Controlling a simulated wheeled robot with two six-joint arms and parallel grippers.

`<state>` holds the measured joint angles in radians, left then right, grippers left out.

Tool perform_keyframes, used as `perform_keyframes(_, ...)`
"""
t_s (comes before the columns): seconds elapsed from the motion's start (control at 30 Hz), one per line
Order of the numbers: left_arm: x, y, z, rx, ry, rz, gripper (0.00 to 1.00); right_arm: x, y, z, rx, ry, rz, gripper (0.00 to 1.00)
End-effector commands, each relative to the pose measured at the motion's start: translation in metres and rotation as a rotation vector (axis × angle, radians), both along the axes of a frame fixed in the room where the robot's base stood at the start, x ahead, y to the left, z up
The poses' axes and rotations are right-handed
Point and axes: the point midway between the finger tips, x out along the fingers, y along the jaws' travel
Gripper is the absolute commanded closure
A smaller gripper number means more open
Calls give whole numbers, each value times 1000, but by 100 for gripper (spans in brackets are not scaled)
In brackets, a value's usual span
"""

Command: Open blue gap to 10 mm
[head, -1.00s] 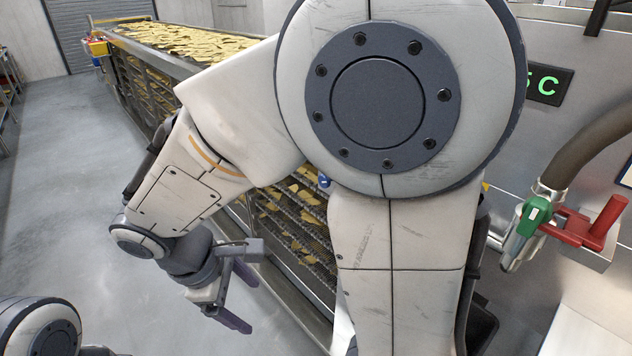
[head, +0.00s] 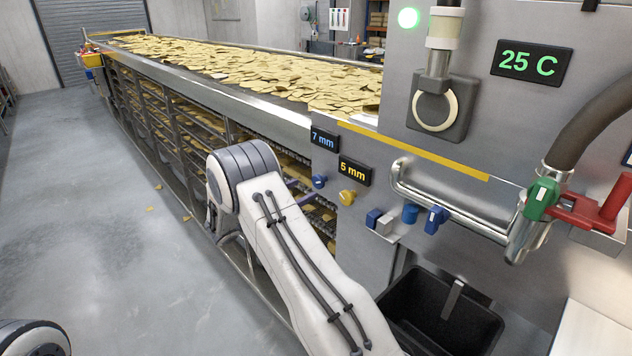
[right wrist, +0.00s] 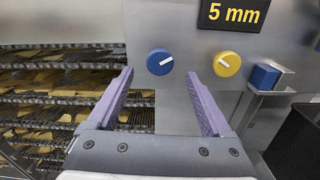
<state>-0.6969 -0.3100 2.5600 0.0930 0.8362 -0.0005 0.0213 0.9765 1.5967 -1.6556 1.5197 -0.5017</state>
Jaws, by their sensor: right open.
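The blue knob (head: 320,181) sits on the grey machine panel, below a display with blue digits reading 7 mm (head: 325,139). In the right wrist view the blue knob (right wrist: 160,62) lies ahead of my right gripper (right wrist: 160,78), between its two purple fingertips in the picture. Its white mark points to the upper right. The gripper is open and empty, and the fingers appear short of the knob. In the head view my forearm hides most of the right gripper (head: 303,187). My left gripper is out of view.
A yellow knob (head: 347,197) sits close to the right of the blue one, under a 5 mm display (head: 355,171). Blue blocks (head: 374,217) on a bracket and a black bin (head: 440,310) stand further right. The chip conveyor (head: 215,85) runs back to the left.

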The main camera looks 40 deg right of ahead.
Motion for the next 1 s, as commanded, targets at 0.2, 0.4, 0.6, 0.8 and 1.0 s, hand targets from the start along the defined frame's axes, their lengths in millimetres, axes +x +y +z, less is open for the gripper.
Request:
perform_keyframes(0.2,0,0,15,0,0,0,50,2,-41,2,2,0,-3,16)
perform_keyframes(0.4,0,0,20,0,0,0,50,5,-61,1,2,0,0,16)
perform_keyframes(0.6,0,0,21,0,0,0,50,5,-66,0,3,-1,1,16)
perform_keyframes(0.8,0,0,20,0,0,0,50,5,-66,0,3,-1,1,35)
perform_keyframes(1.0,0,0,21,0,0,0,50,5,-66,0,3,-1,1,100)
